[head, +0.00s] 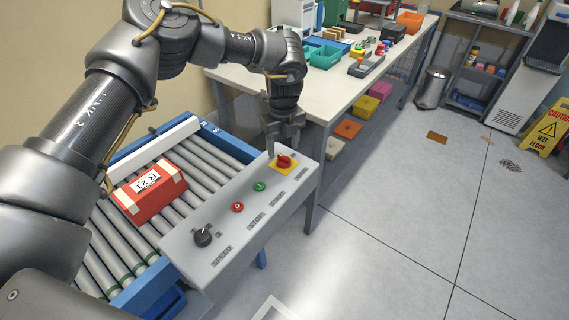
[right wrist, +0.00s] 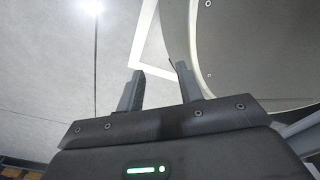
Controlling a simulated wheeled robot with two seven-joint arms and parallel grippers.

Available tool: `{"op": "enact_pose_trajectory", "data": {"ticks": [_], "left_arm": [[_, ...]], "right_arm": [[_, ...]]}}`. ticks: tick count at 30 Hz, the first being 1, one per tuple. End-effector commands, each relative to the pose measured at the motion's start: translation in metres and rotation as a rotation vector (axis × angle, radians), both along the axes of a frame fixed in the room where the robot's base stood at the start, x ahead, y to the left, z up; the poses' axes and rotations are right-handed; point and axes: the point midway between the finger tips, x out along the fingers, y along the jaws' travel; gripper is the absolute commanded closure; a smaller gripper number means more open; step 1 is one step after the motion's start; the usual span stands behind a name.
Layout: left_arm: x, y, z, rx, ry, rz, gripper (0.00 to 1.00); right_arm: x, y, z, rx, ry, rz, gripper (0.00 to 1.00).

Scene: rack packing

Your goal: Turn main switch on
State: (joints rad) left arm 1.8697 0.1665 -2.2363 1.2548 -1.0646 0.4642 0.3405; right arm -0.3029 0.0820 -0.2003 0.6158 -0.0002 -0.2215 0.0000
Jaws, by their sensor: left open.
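The main switch (head: 284,161) is a red rotary knob on a yellow square plate, at the far end of the grey control panel (head: 222,246). My left gripper (head: 284,153) is directly over the knob, with its fingers pointing down at it. The fingers partly cover the knob, and I cannot tell whether they touch it. A green button (head: 259,186), a red button (head: 237,207) and a black dial (head: 203,237) sit nearer on the same panel. My right gripper (right wrist: 160,82) shows in the right wrist view, with its two fingers apart and nothing between them.
A red box (head: 149,193) labelled R-21 lies on the roller conveyor (head: 118,262) left of the panel. A workbench (head: 322,98) with bins and small items stands behind. A yellow wet-floor sign (head: 546,130) is at the far right. The floor right of the panel is clear.

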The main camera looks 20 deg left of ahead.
Motion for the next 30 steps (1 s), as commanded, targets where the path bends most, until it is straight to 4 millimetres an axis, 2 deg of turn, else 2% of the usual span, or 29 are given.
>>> {"op": "enact_pose_trajectory", "data": {"ticks": [1, 3, 7, 13, 20, 30], "left_arm": [[0.0, -0.001, -0.016, 0.001, 0.0, -0.001, 0.41], [0.0, -0.001, -0.026, 0.001, -0.001, -0.001, 0.41], [0.0, -0.001, -0.038, 0.001, -0.001, -0.002, 0.41], [0.0, -0.002, -0.045, 0.0, 0.0, -0.003, 0.41], [0.0, -0.002, -0.044, 0.0, 0.0, -0.003, 0.41], [0.0, -0.002, -0.044, 0.0, 0.0, -0.003, 0.84]], "right_arm": [[0.009, 0.0, -0.014, 0.001, -0.012, 0.0, 0.64], [0.016, 0.0, -0.021, 0.0, -0.024, 0.0, 0.64], [0.019, -0.005, -0.03, -0.008, -0.023, 0.0, 0.64], [0.013, -0.024, -0.032, -0.032, -0.02, 0.005, 0.64], [0.011, -0.025, -0.031, -0.033, -0.017, 0.005, 0.64], [0.011, -0.015, -0.032, -0.021, -0.015, 0.002, 0.64]]}}
